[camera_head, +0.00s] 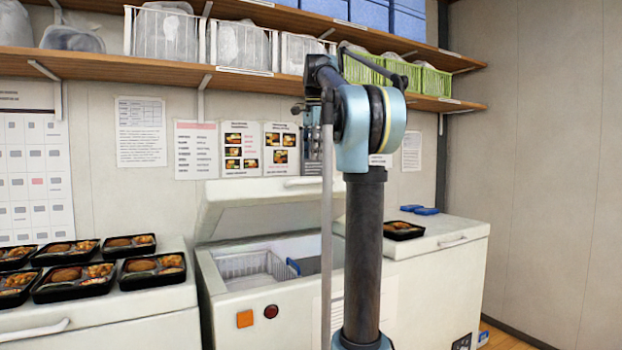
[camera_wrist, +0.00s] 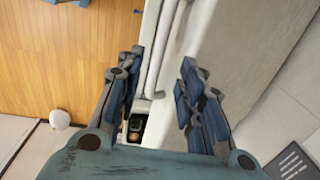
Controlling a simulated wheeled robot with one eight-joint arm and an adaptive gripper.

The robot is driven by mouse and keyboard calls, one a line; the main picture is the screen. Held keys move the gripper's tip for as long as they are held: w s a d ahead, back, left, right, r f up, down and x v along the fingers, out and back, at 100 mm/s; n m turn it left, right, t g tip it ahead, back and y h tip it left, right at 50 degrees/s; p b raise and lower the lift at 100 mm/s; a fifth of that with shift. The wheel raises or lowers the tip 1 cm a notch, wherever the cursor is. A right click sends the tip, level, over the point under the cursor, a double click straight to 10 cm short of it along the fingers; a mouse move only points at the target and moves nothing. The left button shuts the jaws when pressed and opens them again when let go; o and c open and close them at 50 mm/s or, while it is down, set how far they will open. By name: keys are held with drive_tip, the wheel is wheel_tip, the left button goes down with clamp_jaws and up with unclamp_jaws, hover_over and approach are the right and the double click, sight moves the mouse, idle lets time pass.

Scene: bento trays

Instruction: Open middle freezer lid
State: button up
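The middle freezer (camera_head: 262,308) is a white chest with an orange square and a red round button on its front. Its lid (camera_head: 255,212) is raised and tilted back, with a pale handle (camera_head: 305,182) along its upper edge. A white wire basket (camera_head: 250,266) and a blue-edged item show inside. In the wrist view, my gripper (camera_wrist: 161,64) has its two dark blue-padded fingers spread apart. A white handle bar (camera_wrist: 158,55) and a pale lid surface (camera_wrist: 225,40) appear between and beyond them; contact cannot be told. My arm hides part of the freezer in the head view.
The left freezer (camera_head: 150,305) carries several black bento trays (camera_head: 75,282). The right freezer (camera_head: 450,234) carries one bento tray (camera_head: 403,230) and blue items (camera_head: 426,211). A wooden shelf (camera_head: 150,68) with baskets runs above. Wooden floor (camera_wrist: 60,60) shows at left in the wrist view.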

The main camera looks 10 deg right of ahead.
drive_tip(key=f, duration=0.8)
drive_tip(key=shift+w+a, duration=0.1)
drive_tip(key=shift+w, duration=0.15)
clamp_jaws()
